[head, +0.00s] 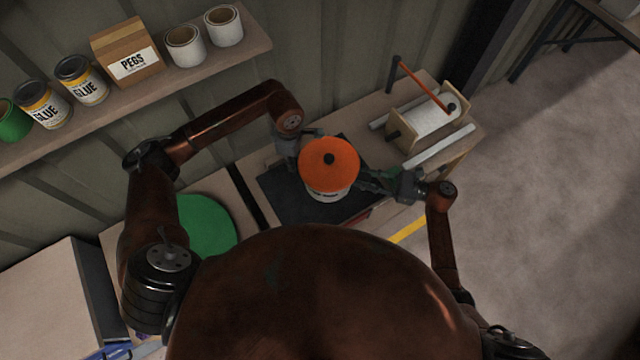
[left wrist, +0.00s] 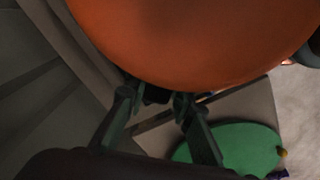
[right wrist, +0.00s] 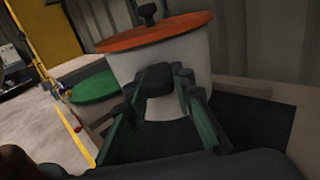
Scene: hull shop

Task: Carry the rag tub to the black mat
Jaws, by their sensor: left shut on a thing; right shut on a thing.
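The rag tub (head: 328,190) is a white round tub with an orange lid (head: 341,152) and a black knob. It is upright over the black mat (head: 285,205); I cannot tell whether it rests on it or hangs just above. My left gripper (head: 305,142) is shut on the tub's far left side; in the left wrist view its fingers (left wrist: 158,100) are under the lid's rim. My right gripper (head: 368,180) is shut on the right side; the right wrist view shows its fingers (right wrist: 170,78) around a dark handle (right wrist: 160,82). The tub's base is mostly hidden.
A green round mat (head: 207,228) lies left of the black mat. A white roll on a wooden stand (head: 425,118) with an orange crank stands on the right of the bench. A wall shelf (head: 200,75) holds cans, a pegs box and cups. Floor is open at right.

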